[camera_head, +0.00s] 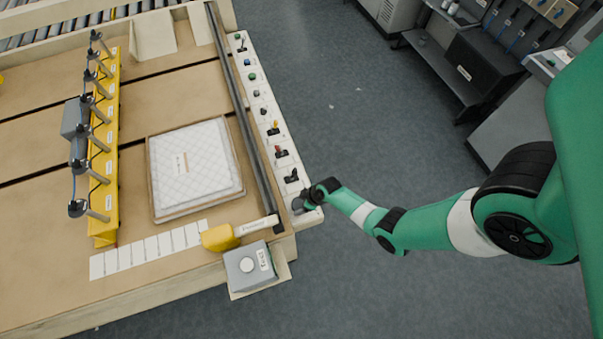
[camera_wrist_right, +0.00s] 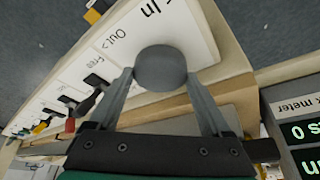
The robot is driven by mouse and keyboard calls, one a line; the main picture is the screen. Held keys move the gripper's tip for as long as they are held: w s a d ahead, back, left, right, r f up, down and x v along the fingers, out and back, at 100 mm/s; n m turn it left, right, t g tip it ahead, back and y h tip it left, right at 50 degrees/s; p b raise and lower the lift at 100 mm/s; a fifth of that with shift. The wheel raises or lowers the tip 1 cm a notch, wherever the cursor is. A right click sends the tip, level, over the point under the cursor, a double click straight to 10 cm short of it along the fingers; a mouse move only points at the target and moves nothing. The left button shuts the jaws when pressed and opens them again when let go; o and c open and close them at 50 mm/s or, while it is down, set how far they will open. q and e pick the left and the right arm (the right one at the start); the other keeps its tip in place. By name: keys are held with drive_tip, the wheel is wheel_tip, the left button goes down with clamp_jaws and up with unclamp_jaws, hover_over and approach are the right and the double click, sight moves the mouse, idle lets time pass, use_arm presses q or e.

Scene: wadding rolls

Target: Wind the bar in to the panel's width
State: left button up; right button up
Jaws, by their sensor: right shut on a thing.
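The yellow bar (camera_head: 104,150) with several upright posts stands on the table, left of the white quilted panel (camera_head: 195,165) and apart from it. The panel lies flat in a shallow tan frame. My right gripper (camera_head: 306,200) is at the near end of the white control strip. In the right wrist view its fingers (camera_wrist_right: 160,80) are shut on the round grey knob (camera_wrist_right: 160,66), one finger on each side. Labels "In" and "Out" are printed beside the knob. My left gripper is not in view.
The control strip (camera_head: 262,100) carries several other switches. A dark rail (camera_head: 243,110) runs beside it. A meter display (camera_wrist_right: 300,130) shows partly in the wrist view.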

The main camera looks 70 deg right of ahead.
drive_tip(key=shift+c, duration=0.4)
drive_tip(key=shift+m, duration=0.3)
